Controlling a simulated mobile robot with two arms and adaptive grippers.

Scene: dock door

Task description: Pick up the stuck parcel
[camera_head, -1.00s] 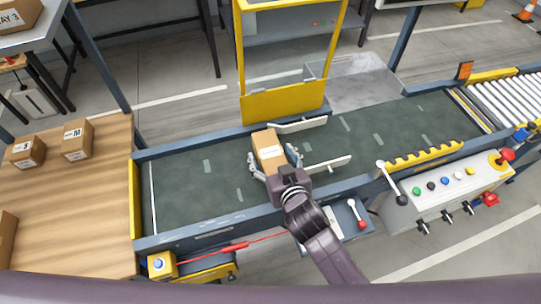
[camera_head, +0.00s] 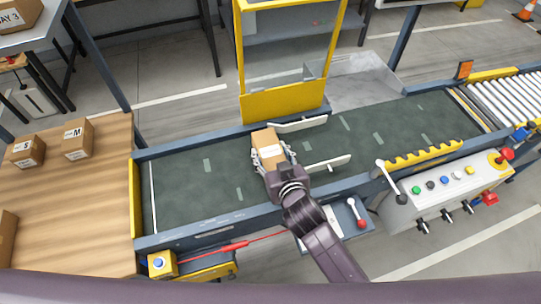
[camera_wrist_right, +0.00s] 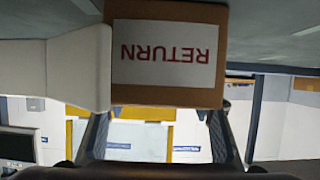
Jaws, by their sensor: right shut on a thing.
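The stuck parcel (camera_head: 266,138) is a small brown box with a white label. It is over the green conveyor belt (camera_head: 200,185), at the left ends of two pale guide arms. My right gripper (camera_head: 271,156) is shut on it, with one finger along each side. In the right wrist view the parcel (camera_wrist_right: 122,12) fills the upper middle, its RETURN label upside down. A pale bar (camera_wrist_right: 75,65) overlaps its left edge there. I cannot tell whether the parcel touches the belt. My left gripper is not in view.
The guide arms (camera_head: 300,124) (camera_head: 328,163) lie right of the parcel. A yellow-framed gate (camera_head: 285,101) stands behind the belt. A control box (camera_head: 440,195) with levers and buttons is at the front right. Boxes sit on the wooden table (camera_head: 85,210). The belt's left part is clear.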

